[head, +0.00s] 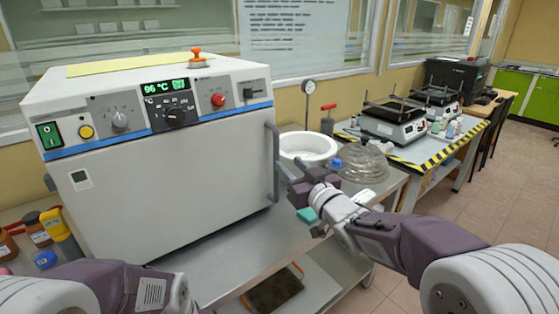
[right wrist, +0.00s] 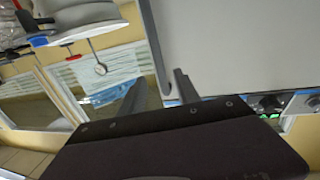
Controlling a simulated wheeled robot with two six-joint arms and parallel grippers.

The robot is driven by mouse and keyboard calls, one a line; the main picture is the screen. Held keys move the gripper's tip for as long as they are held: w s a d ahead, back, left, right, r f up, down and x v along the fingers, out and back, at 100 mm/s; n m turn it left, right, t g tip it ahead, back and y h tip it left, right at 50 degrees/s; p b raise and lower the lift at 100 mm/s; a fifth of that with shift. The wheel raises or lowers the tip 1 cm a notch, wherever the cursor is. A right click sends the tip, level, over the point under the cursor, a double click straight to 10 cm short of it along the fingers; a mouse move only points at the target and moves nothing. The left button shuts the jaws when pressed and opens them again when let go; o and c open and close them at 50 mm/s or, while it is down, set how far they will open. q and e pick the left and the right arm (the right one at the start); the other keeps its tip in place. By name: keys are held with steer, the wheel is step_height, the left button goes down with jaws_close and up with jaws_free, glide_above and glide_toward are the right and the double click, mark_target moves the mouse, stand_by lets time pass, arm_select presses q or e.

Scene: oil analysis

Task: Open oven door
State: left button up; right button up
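The oven (head: 150,150) is a large white box with a blue stripe and a green display reading 96 °C. Its door (head: 190,185) looks shut, with a grey vertical handle (head: 273,160) at its right edge. My right gripper (head: 285,178) is beside the lower part of the handle. In the right wrist view its two grey fingers (right wrist: 158,82) are apart, and the handle (right wrist: 154,45) shows ahead, in line with the gap. I cannot tell whether they touch it. My left arm shows at the lower left; its gripper is out of view.
A white bowl (head: 308,148) and a clear glass vessel (head: 365,165) stand right of the oven, close behind my right gripper. Bottles (head: 57,227) stand at the left. The metal table (head: 240,255) in front of the door is mostly clear.

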mark_target(278, 153)
steer(key=x, duration=0.9)
steer(key=shift+w+p, duration=0.1)
steer(key=shift+p, duration=0.2)
steer(key=shift+c, duration=0.3)
jaws_close()
stand_by(0.7)
